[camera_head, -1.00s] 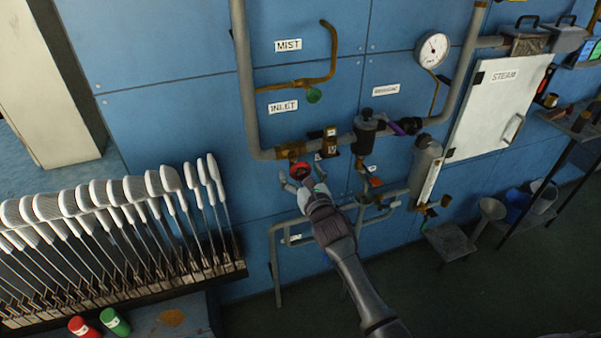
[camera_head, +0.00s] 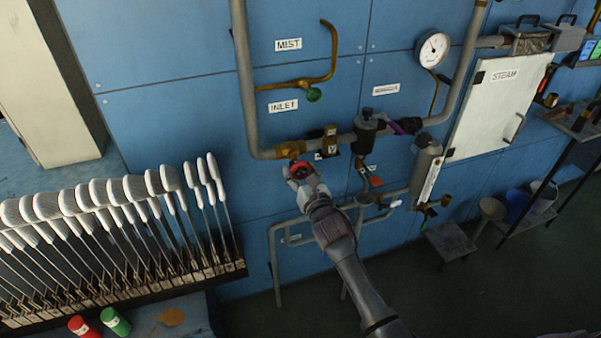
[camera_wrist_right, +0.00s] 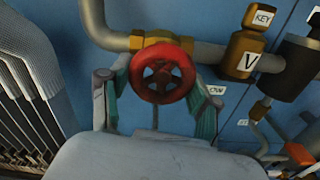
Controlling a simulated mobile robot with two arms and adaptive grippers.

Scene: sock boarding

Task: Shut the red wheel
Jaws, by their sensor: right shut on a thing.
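The red wheel (camera_head: 302,169) sits on a brass valve body (camera_head: 290,149) at the lower bend of the grey pipe, below the INLET label. In the right wrist view the red wheel (camera_wrist_right: 162,74) faces me, round and spoked. My right gripper (camera_head: 301,175) is at the wheel, its fingers on either side of the rim. In the right wrist view the fingers of my right gripper (camera_wrist_right: 158,96) have green pads, left and right of the wheel. The gripper is shut on the wheel. My left gripper is not in view.
A brass fitting with KEY and V tags (camera_wrist_right: 246,52) stands right of the wheel. A rack of white sock boards (camera_head: 110,200) fills the lower left. A white STEAM cabinet (camera_head: 497,105) is at the right.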

